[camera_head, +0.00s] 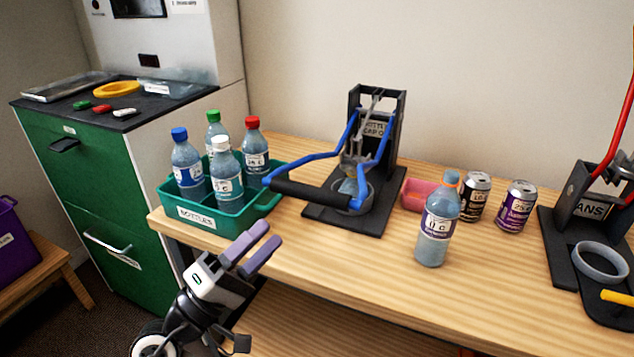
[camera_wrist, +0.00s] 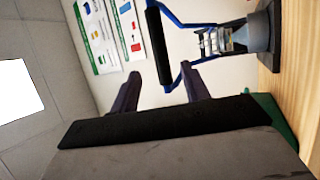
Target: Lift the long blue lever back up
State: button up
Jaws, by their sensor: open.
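The long blue lever (camera_head: 341,141) belongs to the black bottle press (camera_head: 384,125) on the wooden table. It is swung down toward the front, its black grip (camera_head: 311,195) low over the table beside the green tray. In the wrist view the lever's black grip (camera_wrist: 157,46) and blue arms (camera_wrist: 196,25) show ahead of the fingers. My gripper (camera_head: 257,241) is open and empty, in front of the table edge, lower left of the grip and apart from it. In the wrist view my gripper (camera_wrist: 160,88) shows two spread purple-grey fingers with nothing between them.
A green tray (camera_head: 194,216) with several bottles stands left of the press. The can press (camera_head: 590,205) with a red lever is far right. The table front middle is clear.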

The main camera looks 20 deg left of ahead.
aim_at(305, 197)
jog(key=p+x, duration=0.3)
jog(key=x, duration=0.8)
jog(key=shift+d+r, duration=0.1)
jog(key=shift+r, duration=0.15)
jog(key=shift+x, duration=0.75)
jog(key=shift+f, duration=0.15)
jog(key=shift+c, duration=0.4)
grip_shut()
